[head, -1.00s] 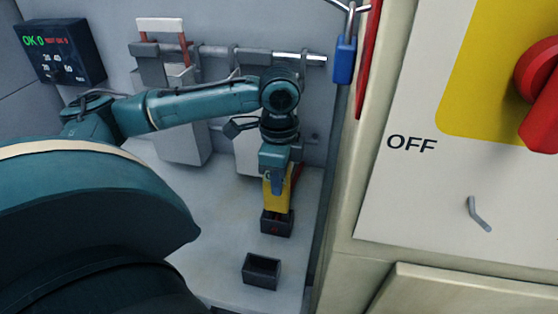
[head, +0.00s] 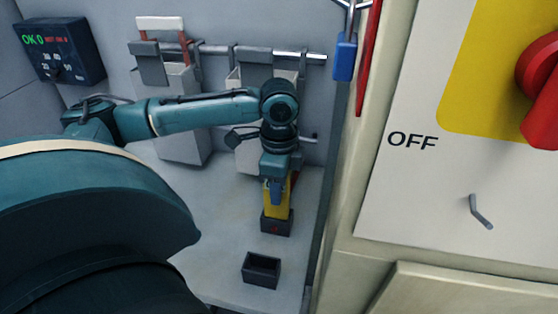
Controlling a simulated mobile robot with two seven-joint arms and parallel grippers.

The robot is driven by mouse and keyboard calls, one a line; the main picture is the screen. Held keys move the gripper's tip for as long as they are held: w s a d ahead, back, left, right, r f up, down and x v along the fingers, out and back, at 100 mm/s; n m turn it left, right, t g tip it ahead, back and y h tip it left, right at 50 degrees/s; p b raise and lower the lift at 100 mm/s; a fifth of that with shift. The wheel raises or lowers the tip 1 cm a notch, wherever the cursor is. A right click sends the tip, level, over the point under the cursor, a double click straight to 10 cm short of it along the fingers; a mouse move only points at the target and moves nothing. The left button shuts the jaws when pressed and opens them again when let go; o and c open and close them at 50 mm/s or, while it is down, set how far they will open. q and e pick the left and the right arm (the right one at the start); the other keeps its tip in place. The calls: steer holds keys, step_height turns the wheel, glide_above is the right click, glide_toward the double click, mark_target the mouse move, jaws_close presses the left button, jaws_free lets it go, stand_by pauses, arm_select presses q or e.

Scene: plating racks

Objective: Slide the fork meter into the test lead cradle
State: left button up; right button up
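The yellow fork meter (head: 271,206) stands upright under my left gripper (head: 277,190), whose fingers are closed around its upper part. The meter's lower end is inside a small dark open-topped holder (head: 277,226) with a red mark on its front. How deep it sits is hidden by the holder's front wall. A second dark holder (head: 261,270), empty, stands in front of it on the pale work surface. I cannot tell from any label which holder is the test lead cradle. My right gripper is not in view.
A grey rail (head: 215,52) at the back carries hanging pale containers (head: 185,130). A display box (head: 60,50) is at upper left. A cream cabinet (head: 345,200) with a red switch and a blue padlock (head: 345,57) closes off the right side. The pale surface left of the holders is clear.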

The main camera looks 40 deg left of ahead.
arm_select(q)
steer(key=shift+o, duration=1)
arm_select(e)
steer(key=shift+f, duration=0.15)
arm_select(q)
step_height(320, 180, up, 13)
steer(key=shift+r, duration=0.1)
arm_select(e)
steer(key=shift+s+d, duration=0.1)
arm_select(q)
steer(key=shift+s, duration=0.1)
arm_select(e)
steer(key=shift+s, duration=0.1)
